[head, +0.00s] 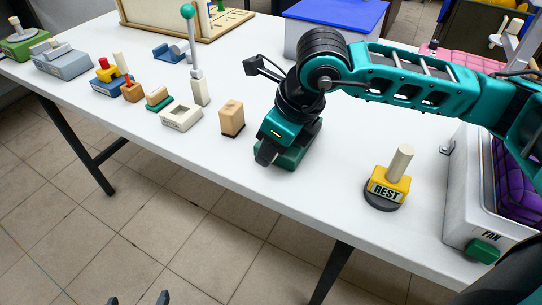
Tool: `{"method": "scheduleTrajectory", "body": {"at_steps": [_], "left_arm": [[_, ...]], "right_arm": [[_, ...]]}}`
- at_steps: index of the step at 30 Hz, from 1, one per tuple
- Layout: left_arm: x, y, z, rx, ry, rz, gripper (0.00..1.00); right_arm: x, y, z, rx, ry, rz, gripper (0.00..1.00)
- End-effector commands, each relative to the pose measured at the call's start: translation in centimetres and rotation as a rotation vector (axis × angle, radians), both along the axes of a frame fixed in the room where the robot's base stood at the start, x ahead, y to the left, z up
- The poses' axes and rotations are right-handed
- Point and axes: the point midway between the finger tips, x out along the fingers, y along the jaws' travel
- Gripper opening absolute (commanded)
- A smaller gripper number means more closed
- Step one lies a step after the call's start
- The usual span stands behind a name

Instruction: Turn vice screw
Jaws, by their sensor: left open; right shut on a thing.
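My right gripper (267,156) reaches in from the right, pointing down at the front edge of the white table. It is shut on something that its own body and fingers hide. A dark green block (294,156) shows right beside and under it; I cannot tell whether this is the vice, and no vice screw can be made out. My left gripper (138,301) shows only as two dark, spread fingertips at the bottom edge, open and empty, in front of the table and away from its objects.
The white table (335,185) also carries a yellow REST block (390,185) with an upright peg, a grey FAN box (468,190), a wooden block (232,118), a white hollow block (181,115) and a tall green-knobbed lever (194,60). Bare tabletop lies between the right gripper and the REST block.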

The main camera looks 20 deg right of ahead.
Motion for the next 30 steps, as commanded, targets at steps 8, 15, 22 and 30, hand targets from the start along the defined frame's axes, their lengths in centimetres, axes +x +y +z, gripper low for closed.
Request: {"method": "scheduleTrajectory", "body": {"at_steps": [8,15,22,30], "left_arm": [[0.6,-0.1,0.5,-0.003,-0.014,-0.004,1.00],[0.6,-0.1,0.5,-0.001,-0.013,-0.004,1.00],[0.6,0.0,0.4,0.000,-0.013,-0.002,1.00],[0.6,0.1,0.5,0.002,-0.014,-0.001,1.00]], "right_arm": [[0.0,0.0,0.1,0.007,-0.010,0.000,0.01],[0.0,0.0,0.1,0.006,-0.009,0.000,0.45],[0.0,0.0,0.0,0.005,-0.008,0.000,0.57],[-0.2,-0.3,1.1,0.007,-0.011,-0.001,0.57]]}}
